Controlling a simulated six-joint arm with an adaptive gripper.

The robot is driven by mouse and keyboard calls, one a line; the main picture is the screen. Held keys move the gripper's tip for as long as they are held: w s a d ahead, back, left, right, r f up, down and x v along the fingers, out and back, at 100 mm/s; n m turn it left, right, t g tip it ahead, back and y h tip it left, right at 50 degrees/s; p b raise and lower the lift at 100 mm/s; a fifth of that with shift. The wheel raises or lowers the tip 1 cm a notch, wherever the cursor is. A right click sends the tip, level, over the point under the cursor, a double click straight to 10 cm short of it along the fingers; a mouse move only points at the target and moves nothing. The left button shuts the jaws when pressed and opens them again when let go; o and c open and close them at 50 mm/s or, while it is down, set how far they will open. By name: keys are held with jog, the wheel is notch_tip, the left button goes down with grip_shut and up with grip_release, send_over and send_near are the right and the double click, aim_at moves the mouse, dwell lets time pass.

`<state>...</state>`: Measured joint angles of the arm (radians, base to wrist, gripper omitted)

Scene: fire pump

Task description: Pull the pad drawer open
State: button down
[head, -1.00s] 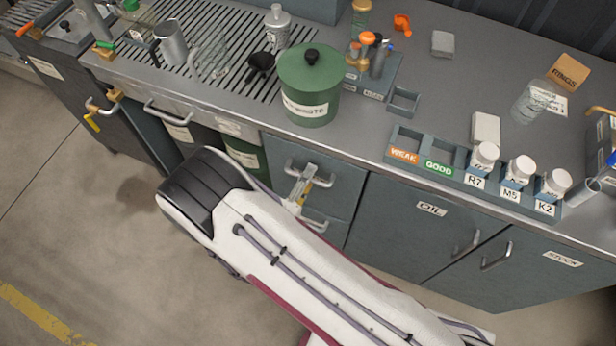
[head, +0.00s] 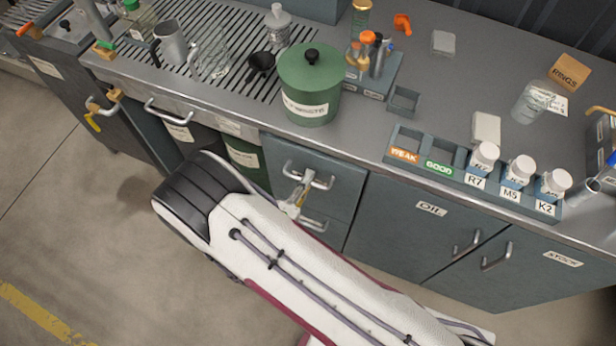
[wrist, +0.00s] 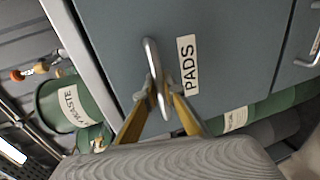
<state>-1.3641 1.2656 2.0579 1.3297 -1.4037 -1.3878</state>
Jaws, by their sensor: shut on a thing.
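My gripper (wrist: 160,92) is shut on the handle, with a yellowish finger on either side of the bar. In the head view my arm covers part of the drawers. I cannot tell clearly whether the drawer stands out from the cabinet.
A green waste pot (head: 310,88) stands on the counter above. Open floor (head: 80,220) lies at the left front.

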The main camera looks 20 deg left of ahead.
jog(key=f+v, duration=0.2)
jog(key=v, duration=1.1)
jog(key=s+f+v, duration=0.1)
jog(key=f+v, duration=0.2)
jog(key=v, duration=0.9)
jog(key=shift+s, duration=0.45)
jog(key=shift+f, duration=0.1)
jog(key=c, duration=2.2)
grip_release()
jog(key=shift+o, duration=0.2)
jog(key=shift+s, duration=0.1)
jog(key=v, duration=1.1)
jog(key=shift+s, duration=0.4)
